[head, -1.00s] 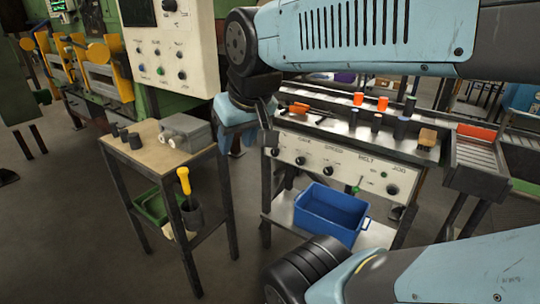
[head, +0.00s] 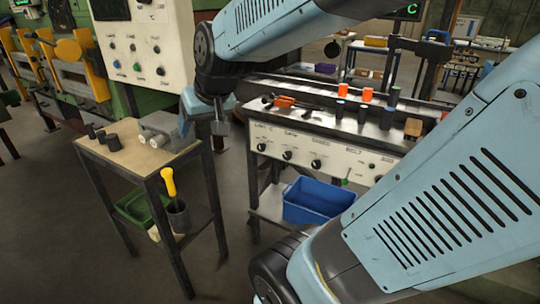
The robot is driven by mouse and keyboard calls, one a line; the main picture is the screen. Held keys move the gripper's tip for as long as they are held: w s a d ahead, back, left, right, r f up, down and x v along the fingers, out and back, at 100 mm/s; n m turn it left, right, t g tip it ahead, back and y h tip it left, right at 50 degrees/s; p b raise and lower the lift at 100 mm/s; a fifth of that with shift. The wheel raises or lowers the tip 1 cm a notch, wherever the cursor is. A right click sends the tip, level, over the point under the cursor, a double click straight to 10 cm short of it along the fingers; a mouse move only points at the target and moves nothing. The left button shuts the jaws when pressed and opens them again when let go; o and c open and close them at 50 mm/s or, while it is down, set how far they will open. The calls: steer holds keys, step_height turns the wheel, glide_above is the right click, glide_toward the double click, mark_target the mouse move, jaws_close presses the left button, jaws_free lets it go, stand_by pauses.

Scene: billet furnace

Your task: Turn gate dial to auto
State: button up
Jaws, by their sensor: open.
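A pale control panel (head: 330,152) on the front of the steel bench carries a row of black dials under small labels. The lettering is too blurred to read surely. The second dial from the left (head: 288,155) looks like the gate dial, but I cannot tell its setting. Other dials (head: 262,147) and (head: 316,165) sit on either side. My gripper (head: 221,129) is open and hangs left of the panel, above the gap between the bench and the small table, apart from every dial.
The small table (head: 135,150) at left holds dark cylinders and a grey device. A yellow-handled tool (head: 169,183) stands in a dark cup below. A blue bin (head: 318,202) sits on the bench's lower shelf. Orange and dark cylinders stand on the bench top (head: 310,115).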

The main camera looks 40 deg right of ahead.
steer(key=w+d+f+m+t+h, duration=0.1)
steer(key=w+d+f+m+h, duration=0.15)
steer(key=w+f, duration=0.35)
steer(key=w+d+f+m+h, duration=0.1)
steer(key=w+d+f, duration=0.3)
steer(key=w+f, duration=0.25)
steer(key=w+d+f+m+t+h, duration=0.1)
steer(key=w+d+f, duration=0.3)
steer(key=w+f, duration=0.25)
steer(key=g+h, duration=0.2)
steer(key=h, duration=1.1)
glide_toward(286, 156)
steer(key=shift+n, duration=0.45)
steer(key=x, duration=0.8)
steer(key=shift+w+d+f, duration=0.1)
steer(key=shift+w+d, duration=0.1)
steer(key=shift+d, duration=0.15)
